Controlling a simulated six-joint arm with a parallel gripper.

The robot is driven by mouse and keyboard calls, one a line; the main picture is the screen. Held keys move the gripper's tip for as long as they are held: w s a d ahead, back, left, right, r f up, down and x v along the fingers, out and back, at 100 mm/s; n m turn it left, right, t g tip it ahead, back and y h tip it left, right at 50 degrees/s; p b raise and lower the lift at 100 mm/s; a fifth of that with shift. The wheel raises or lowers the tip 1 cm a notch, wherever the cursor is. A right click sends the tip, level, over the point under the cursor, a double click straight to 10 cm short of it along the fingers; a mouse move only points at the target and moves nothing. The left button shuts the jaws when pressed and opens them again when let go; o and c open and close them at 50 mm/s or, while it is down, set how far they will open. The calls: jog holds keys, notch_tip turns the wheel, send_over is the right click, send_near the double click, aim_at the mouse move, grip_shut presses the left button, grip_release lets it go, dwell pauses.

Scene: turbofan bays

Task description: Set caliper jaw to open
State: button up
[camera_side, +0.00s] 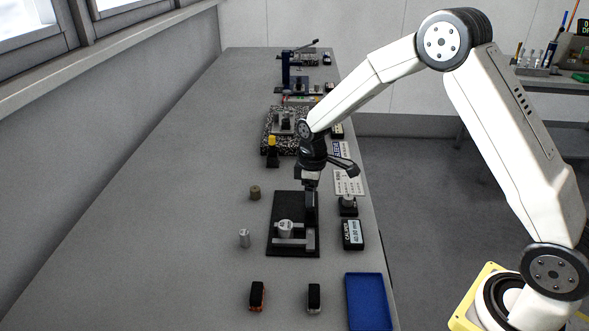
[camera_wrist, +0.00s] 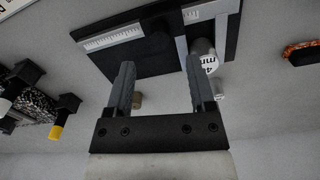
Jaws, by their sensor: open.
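The caliper fixture is a black plate (camera_side: 282,204) with pale metal bars (camera_side: 290,242), and a pale cylinder (camera_side: 285,228) stands at the bars. In the wrist view the plate (camera_wrist: 190,68) carries a ruled scale (camera_wrist: 112,39), a dark round knob (camera_wrist: 157,43) and the cylinder, marked in mm (camera_wrist: 208,61). My gripper (camera_side: 311,205) points down over the plate's far right part. In the wrist view my gripper (camera_wrist: 160,68) is open, its two fingers apart with nothing between them. I cannot tell whether the fingers touch the fixture. The caliper's readout box (camera_side: 353,235) appears to show about 40.00 mm.
A blue tray (camera_side: 368,302) and two small dark blocks (camera_side: 257,296) (camera_side: 313,298) lie in front. Small cylinders (camera_side: 244,238) (camera_side: 255,192) stand to the left. A speckled block (camera_side: 270,134), a yellow-topped piece (camera_side: 272,152) and a blue stand (camera_side: 286,70) are farther back. The bench's left side is clear.

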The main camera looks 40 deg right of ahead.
jog(key=shift+f, duration=2.8)
grip_shut()
